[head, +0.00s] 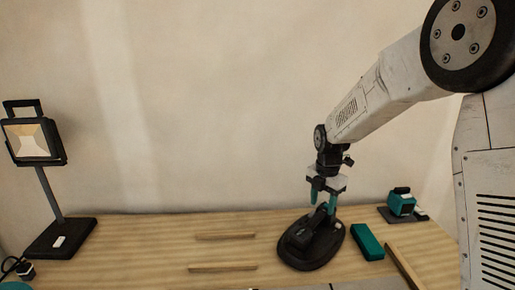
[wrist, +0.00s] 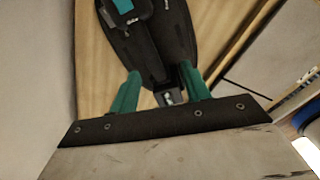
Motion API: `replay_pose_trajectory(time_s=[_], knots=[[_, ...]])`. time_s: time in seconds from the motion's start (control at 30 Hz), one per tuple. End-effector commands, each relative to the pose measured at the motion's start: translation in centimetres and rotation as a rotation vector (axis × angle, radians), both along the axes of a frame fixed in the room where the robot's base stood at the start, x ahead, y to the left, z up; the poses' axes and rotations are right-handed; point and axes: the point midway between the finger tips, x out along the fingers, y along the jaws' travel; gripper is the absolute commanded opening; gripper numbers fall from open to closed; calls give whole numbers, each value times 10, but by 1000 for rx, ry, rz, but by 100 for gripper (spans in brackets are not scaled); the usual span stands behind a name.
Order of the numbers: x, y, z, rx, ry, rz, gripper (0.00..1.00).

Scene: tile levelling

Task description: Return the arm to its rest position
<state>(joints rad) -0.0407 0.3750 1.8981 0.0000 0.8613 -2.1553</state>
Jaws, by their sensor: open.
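My gripper (head: 322,202) hangs from my arm at the right of the head view, pointing down over the table. Its two teal fingers are apart, with a dark tool on a black oval base (head: 325,252) just below and partly behind them. In the wrist view my gripper (wrist: 160,74) shows its fingers spread. The tool's black base with teal parts (wrist: 178,35) lies beyond and between the fingertips. I see nothing clamped in the fingers; whether they touch the tool I cannot tell.
A work lamp (head: 32,140) stands at the left. A teal block (head: 367,242) and a teal device (head: 401,203) on a dark pad are to the right. Wooden strips (head: 225,236) lie on the wooden table (head: 150,240). A plain wall is behind; the air left of my arm is clear.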

Motion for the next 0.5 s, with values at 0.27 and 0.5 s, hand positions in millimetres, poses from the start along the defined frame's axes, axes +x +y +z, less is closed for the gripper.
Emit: replay_pose_trajectory(time_s=[0.27, 0.5], knots=[[-93, -9, 93, 15, -36, -580, 47], [-186, -15, 140, 42, -56, -1114, 47]])
